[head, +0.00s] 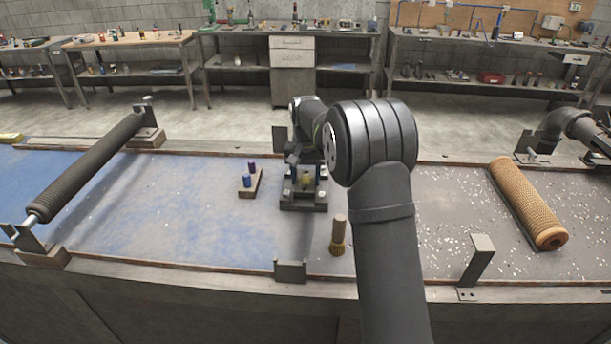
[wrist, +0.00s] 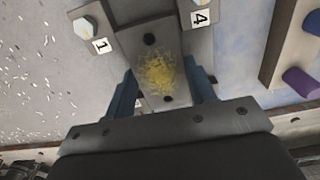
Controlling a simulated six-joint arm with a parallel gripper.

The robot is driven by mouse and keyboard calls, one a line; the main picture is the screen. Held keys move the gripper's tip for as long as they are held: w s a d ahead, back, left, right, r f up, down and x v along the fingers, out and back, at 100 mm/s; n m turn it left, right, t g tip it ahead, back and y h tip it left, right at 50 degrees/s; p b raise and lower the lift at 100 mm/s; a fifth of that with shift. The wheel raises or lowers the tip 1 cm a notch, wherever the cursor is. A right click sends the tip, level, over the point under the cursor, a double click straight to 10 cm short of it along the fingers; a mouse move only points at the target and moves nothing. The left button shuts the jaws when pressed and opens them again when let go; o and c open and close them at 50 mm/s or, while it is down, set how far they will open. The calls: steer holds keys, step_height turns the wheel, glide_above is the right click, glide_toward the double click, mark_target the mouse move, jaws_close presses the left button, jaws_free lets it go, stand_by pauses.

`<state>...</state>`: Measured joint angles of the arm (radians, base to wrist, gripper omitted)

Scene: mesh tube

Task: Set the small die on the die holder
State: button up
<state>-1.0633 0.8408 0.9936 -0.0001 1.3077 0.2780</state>
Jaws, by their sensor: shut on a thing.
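My gripper (head: 306,178) is at the grey die holder (head: 303,205) in the middle of the table, with its blue fingers pointing down. It is shut on the small die (head: 308,181), which shows yellowish between the fingers. The holder (wrist: 190,45) shows there as grey metal, with labels 1 and 4 beside bolt heads. I cannot tell whether the die touches the holder; its underside is hidden.
A wooden block (head: 256,189) with a blue peg (head: 247,181) and a purple peg (head: 252,167) stands left of the holder. A brush with a wooden handle (head: 339,234) stands in front. A dark roller (head: 90,165) lies left, a tan mesh tube (head: 528,205) right.

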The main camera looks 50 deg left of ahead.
steer(key=shift+f, duration=0.3)
steer(key=o, duration=1.5)
steer(key=shift+f, duration=0.1)
step_height(320, 180, up, 18)
steer(key=shift+f, duration=0.2)
steer(key=shift+f, duration=0.1)
step_height(320, 180, down, 17)
steer(key=shift+f, duration=0.15)
stand_by(0.4)
